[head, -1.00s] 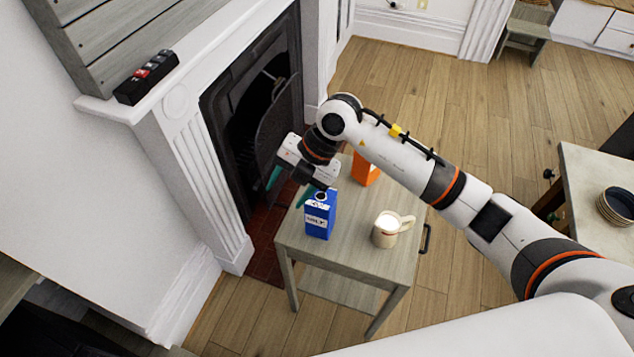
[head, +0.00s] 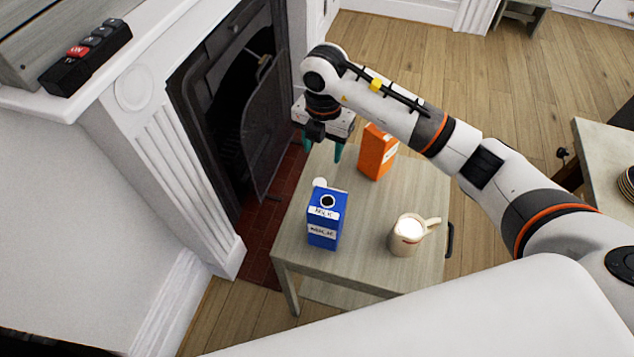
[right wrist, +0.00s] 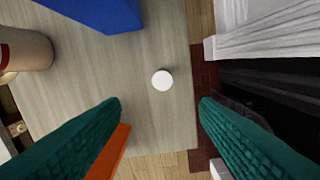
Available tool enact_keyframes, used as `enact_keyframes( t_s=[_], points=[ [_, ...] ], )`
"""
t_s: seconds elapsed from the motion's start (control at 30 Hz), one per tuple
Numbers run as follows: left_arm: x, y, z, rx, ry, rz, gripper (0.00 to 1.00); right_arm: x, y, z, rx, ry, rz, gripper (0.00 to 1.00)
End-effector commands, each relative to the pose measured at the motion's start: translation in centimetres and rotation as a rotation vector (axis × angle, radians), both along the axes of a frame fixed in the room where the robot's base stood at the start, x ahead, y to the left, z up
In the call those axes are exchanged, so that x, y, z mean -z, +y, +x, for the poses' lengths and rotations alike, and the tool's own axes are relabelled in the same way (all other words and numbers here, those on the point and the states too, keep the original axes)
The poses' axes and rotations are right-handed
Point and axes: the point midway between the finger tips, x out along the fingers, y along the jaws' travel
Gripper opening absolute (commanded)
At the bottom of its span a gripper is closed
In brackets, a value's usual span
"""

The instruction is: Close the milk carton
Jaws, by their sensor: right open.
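The blue milk carton (head: 323,222) stands upright on the small table, with a dark open hole in its top. It also shows partly at the top of the right wrist view (right wrist: 105,12). A round white cap (head: 319,183) lies on the table just behind the carton, and in the right wrist view the cap (right wrist: 162,80) appears between and beyond the fingertips. My right gripper (head: 322,149) is open and empty, above the table's far side behind the carton and cap. Its green fingers (right wrist: 160,101) are spread wide. My left gripper is not in view.
An orange carton (head: 377,152) stands close to the right gripper. A cream mug (head: 405,238) with pale liquid stands to the right on the grey wooden table (head: 365,215). The fireplace (head: 240,120) is left of the table. The tabletop between carton and mug is clear.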

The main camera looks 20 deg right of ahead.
Motion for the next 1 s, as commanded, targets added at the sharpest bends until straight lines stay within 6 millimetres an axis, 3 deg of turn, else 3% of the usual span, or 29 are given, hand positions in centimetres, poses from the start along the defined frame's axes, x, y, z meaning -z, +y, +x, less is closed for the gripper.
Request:
enact_keyframes(
  t_s=[0.33,0.7,1.0],
  points=[
    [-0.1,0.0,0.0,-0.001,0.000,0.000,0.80,0.3,0.0,0.0,0.000,0.002,0.001,0.56],
    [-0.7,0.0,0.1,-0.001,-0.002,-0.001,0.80,6.0,0.1,0.0,0.000,0.003,0.001,0.56],
    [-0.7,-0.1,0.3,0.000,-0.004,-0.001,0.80,6.8,0.1,0.0,-0.001,0.000,0.001,0.56]
  ],
)
